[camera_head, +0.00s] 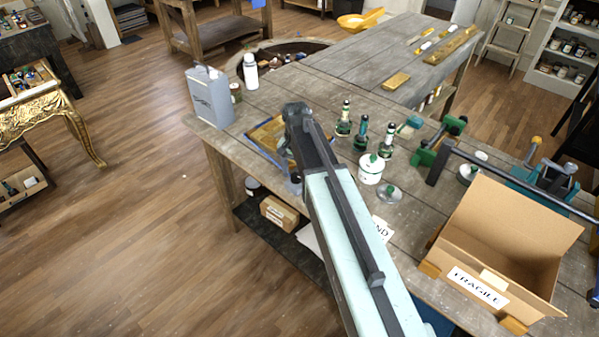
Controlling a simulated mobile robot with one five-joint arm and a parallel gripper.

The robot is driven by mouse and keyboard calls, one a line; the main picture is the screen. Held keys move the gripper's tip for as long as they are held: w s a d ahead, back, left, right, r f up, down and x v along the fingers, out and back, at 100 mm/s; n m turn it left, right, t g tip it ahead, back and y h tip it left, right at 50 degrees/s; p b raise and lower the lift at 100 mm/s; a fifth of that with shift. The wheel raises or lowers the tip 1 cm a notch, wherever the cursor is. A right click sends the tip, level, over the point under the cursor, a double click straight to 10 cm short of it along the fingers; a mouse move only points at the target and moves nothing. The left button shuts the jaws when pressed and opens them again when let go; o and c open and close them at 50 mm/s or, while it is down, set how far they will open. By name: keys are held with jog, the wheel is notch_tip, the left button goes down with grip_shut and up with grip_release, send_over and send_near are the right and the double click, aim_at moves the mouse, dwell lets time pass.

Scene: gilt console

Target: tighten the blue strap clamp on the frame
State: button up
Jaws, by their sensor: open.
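A flat golden-brown frame (266,132) lies on the wooden workbench, near its left edge. A blue strap (264,151) runs along the frame's outer edge. The strap's clamp cannot be made out; my arm covers the frame's right part. My arm reaches up from the bottom of the picture, and its dark wrist end is over the right side of the frame. My gripper (294,178) is open, pointing down there, and mostly hidden by the arm. I cannot tell whether it touches the frame or strap.
A grey metal can (210,97) and a white bottle (251,72) stand behind the frame. Several dark green bottles (362,134) and a white lidded pot (371,169) stand right of my arm. An open cardboard box (500,255) and green clamps (437,145) crowd the right side.

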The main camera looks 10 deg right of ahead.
aim_at(296, 175)
notch_tip(296, 175, up, 8)
jog(key=p, duration=0.8)
jog(key=shift+f, duration=0.1)
